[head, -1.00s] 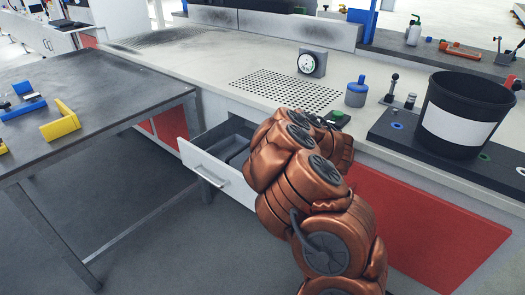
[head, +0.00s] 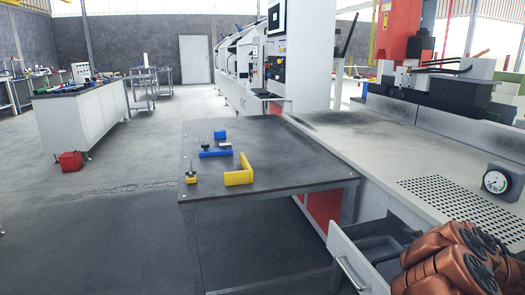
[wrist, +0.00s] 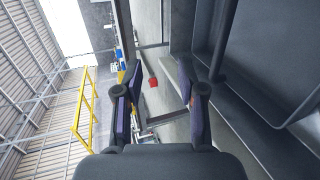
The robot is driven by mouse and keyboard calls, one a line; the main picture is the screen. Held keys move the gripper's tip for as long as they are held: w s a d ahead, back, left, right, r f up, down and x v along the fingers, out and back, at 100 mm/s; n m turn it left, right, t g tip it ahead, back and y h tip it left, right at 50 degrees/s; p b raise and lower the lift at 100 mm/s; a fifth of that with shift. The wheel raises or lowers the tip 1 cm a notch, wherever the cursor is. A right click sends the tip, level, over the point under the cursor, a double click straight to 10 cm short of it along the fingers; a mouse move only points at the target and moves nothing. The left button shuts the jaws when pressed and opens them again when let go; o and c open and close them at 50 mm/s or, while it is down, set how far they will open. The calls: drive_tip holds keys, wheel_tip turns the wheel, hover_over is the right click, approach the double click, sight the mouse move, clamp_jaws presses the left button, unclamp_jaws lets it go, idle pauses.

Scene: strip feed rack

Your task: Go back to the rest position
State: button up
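My gripper (wrist: 158,70) shows in the wrist view with its two dark fingers apart and nothing between them. In the head view only my copper arm shows, at the bottom right beside the open drawer (head: 352,274); the gripper itself is hidden or out of frame there. Large dark grey surfaces (wrist: 258,75) fill the right of the wrist view, close to the gripper; I cannot tell what they belong to.
A dark steel table (head: 262,186) with yellow and blue parts stands left of the white workbench (head: 385,150). The pulled-out drawer juts from the bench front. A perforated plate and a gauge (head: 495,181) are on the bench. Open floor (head: 110,215) lies left.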

drive_tip(key=s+d+r+m+h+p, duration=0.1)
drive_tip(key=d+r+m+h+p, duration=0.15)
drive_tip(key=r, duration=0.55)
drive_tip(key=s+d+r+m+g+h+p, duration=0.1)
drive_tip(key=d+r+m+h+p, duration=0.2)
drive_tip(key=r, duration=0.4)
drive_tip(key=s+d+r+m+h+p, duration=0.1)
drive_tip(key=r+m+h+p, duration=0.3)
drive_tip(key=r, duration=0.4)
drive_tip(key=s+a+r+m+g+h+p, duration=0.1)
drive_tip(key=s+r+m+g+h+p, duration=0.2)
drive_tip(key=s+r+m, duration=0.2)
drive_tip(key=s+a+m+g+y+p, duration=0.3)
drive_tip(key=s+a+g+y+p, duration=0.2)
drive_tip(key=s+a, duration=1.2)
drive_tip(key=s+a+r+m+g+y+p, duration=0.1)
drive_tip(key=s+a+m+g+y+p, duration=0.2)
drive_tip(key=s+a+g+p, duration=0.4)
drive_tip(key=s+a+y+p, duration=0.1)
drive_tip(key=s+a+p, duration=0.1)
drive_tip(key=s+a, duration=0.7)
drive_tip(key=shift+s+a+y, duration=0.35)
drive_tip(key=shift+s+a, duration=0.05)
drive_tip(key=shift+s, duration=0.15)
